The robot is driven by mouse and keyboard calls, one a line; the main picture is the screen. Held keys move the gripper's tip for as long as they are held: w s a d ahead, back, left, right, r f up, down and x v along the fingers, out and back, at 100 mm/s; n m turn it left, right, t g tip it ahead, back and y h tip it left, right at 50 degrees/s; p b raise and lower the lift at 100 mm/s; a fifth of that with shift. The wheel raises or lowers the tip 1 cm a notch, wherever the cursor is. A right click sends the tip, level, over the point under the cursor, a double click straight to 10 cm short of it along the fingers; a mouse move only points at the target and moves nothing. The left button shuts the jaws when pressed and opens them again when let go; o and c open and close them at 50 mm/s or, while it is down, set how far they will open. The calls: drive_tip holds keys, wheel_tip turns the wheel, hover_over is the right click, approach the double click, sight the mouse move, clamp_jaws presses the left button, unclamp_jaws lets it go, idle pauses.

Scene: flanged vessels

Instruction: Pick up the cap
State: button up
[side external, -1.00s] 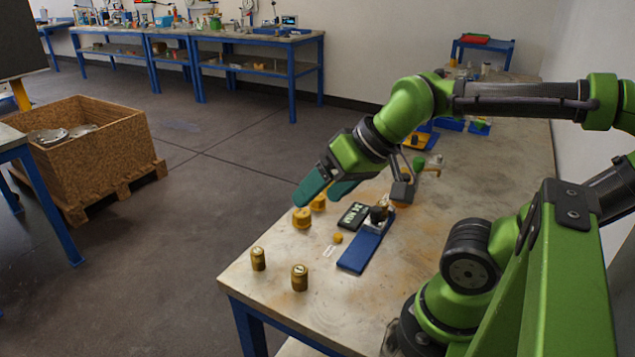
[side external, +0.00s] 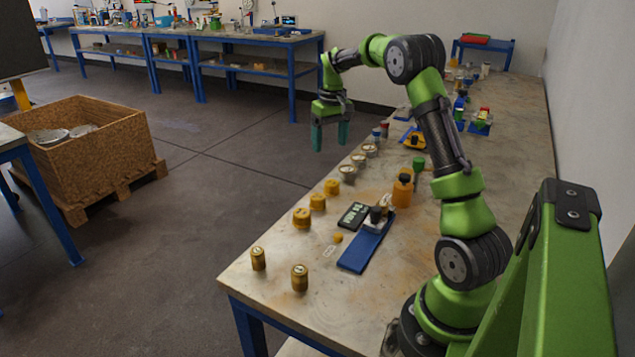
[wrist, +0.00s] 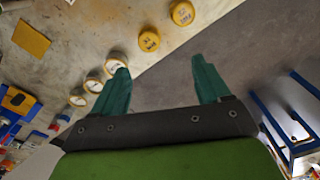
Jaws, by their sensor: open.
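I cannot tell for sure which thing is the cap. A small yellow-orange round piece (side external: 337,238) lies on the table beside a blue plate (side external: 366,245). Several yellow round lidded pieces (side external: 302,218) stand along the table's left edge, and two show in the wrist view, one of them here (wrist: 149,39). Beyond them stand pale-topped round pieces (side external: 347,173), also in the wrist view (wrist: 115,62). My gripper (side external: 330,147) is open and empty, pointing down in the air at or beyond the table's left edge. Its green fingers show in the wrist view (wrist: 160,64).
Two brass cylinders (side external: 300,278) stand at the near end. A dark box with a display (side external: 353,215) sits by the blue plate. An orange block (side external: 402,190) stands farther back. More parts crowd the far table. Floor left of the table is clear up to a wooden crate (side external: 95,150).

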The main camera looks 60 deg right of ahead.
drive_tip(key=d, duration=0.3)
drive_tip(key=n, duration=0.3)
hover_over(331, 182)
drive_tip(key=shift+g, duration=0.3)
drive_tip(key=f, duration=1)
drive_tip(key=shift+d+f, duration=0.15)
drive_tip(key=shift+d, duration=0.1)
drive_tip(key=shift+a+f, duration=0.15)
drive_tip(key=shift+f, duration=1.2)
drive_tip(key=shift+a+f, duration=0.1)
drive_tip(key=shift+f, duration=1.2)
drive_tip(key=shift+c, duration=0.2)
drive_tip(key=c, duration=1)
drive_tip(key=shift+r, duration=0.1)
